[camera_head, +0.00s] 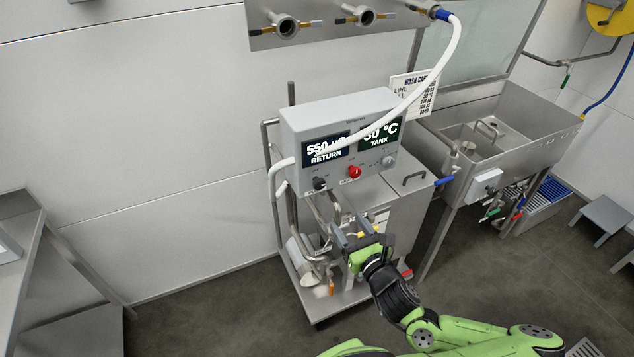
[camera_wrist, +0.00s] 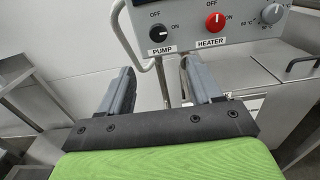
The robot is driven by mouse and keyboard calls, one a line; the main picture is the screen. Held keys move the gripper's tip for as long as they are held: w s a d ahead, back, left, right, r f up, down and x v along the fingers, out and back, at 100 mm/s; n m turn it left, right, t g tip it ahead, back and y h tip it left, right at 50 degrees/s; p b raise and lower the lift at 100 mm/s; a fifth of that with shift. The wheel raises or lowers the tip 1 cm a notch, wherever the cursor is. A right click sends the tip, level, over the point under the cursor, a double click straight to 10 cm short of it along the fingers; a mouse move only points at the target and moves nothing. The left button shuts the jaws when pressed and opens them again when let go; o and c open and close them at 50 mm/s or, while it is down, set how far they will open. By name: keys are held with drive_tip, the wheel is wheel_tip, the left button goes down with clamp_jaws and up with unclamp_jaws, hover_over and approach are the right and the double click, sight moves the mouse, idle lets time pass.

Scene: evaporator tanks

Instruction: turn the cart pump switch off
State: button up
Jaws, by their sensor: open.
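The pump switch is a round black knob (camera_wrist: 158,33) with OFF printed above it, ON at its right and a PUMP label below. Its small light mark seems to lean toward ON, but is too small to be sure. In the head view the knob (camera_head: 319,184) is at the lower left of the grey control box (camera_head: 300,125). My gripper (camera_wrist: 157,72) is open and empty, its two fingers spread either side below the knob in the wrist view. In the head view my gripper (camera_head: 350,222) is below and right of the knob, apart from it.
A red heater knob (camera_wrist: 215,22) sits right of the pump knob, with a grey temperature knob (camera_wrist: 272,14) beyond. A white hose (camera_head: 445,65) loops past the box. Bent metal pipes (camera_head: 292,215) stand below it. A steel sink (camera_head: 500,130) is at the right.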

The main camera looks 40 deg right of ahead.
sight(320, 186)
drive_tip(key=b+x, duration=0.4)
drive_tip(key=x, duration=0.2)
drive_tip(key=b+x, duration=0.4)
drive_tip(key=x, duration=0.3)
drive_tip(key=shift+w+a, duration=0.15)
drive_tip(key=shift+w, duration=0.2)
drive_tip(key=shift+w+d+f, duration=0.1)
drive_tip(key=shift+w+d, duration=0.1)
drive_tip(key=shift+w, duration=0.35)
drive_tip(key=shift+c, duration=0.5)
drive_tip(key=c, duration=0.9)
